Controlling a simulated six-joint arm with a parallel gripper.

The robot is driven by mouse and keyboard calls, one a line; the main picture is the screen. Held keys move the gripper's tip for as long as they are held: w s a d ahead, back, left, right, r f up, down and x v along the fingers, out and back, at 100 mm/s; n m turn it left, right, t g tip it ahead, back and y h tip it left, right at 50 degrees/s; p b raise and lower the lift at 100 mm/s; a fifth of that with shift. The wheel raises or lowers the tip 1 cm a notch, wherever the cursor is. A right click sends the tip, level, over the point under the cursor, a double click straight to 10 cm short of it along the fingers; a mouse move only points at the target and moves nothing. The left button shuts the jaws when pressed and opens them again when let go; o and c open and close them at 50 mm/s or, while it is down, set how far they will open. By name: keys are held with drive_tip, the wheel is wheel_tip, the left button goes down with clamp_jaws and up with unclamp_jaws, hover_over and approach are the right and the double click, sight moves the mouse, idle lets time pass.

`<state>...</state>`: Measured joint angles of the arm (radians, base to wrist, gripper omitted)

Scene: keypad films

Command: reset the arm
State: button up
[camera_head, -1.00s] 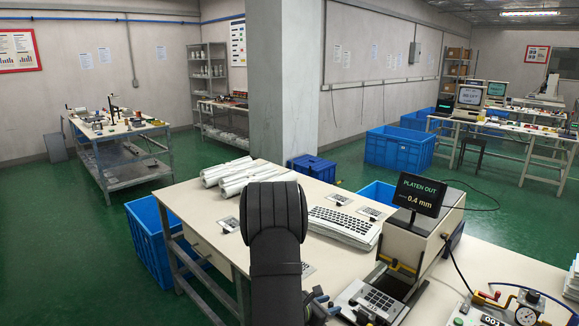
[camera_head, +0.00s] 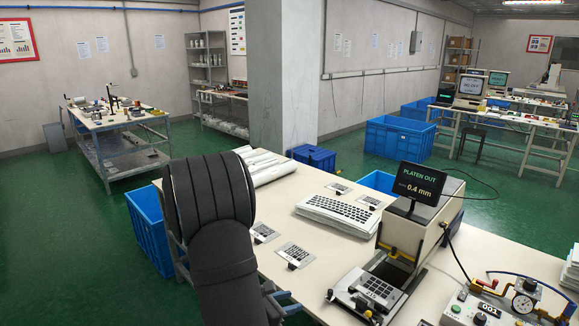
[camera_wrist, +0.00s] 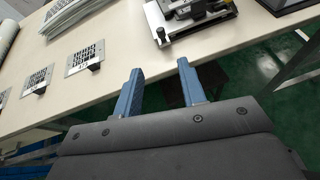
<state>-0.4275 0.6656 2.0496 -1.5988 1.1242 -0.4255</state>
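My gripper (camera_wrist: 159,67) is open in the wrist view. Its two blue fingers stand apart with nothing between them, near the table's edge. In the head view my dark arm covers the left part of the table and hides most of the gripper. The press (camera_head: 405,235) stands on the table at right, its display (camera_head: 415,183) reading "PLATEN OUT 0.4 mm". A keypad plate (camera_head: 368,290) lies on the slide in front of it. Keypad films (camera_head: 295,255) lie flat on the table between my arm and the press, and they also show in the wrist view (camera_wrist: 85,60).
A stack of keypad sheets (camera_head: 338,213) lies behind the films. White rolls (camera_head: 270,168) are partly behind my arm. A control box with a gauge (camera_head: 523,305) sits at front right. Blue crates (camera_head: 150,232) stand on the floor. The table's middle front is bare.

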sight(329, 292)
drive_tip(key=x, duration=1.7)
drive_tip(key=shift+d+f, duration=0.15)
drive_tip(key=w+d, duration=0.3)
drive_tip(key=s+a, duration=0.3)
drive_tip(key=a, duration=0.1)
drive_tip(key=shift+s+a+r, duration=0.1)
drive_tip(key=shift+s+r, duration=0.2)
drive_tip(key=shift+s, duration=0.05)
drive_tip(key=v, duration=1.5)
drive_tip(key=shift+a+r, duration=0.2)
drive_tip(key=shift+s, duration=0.1)
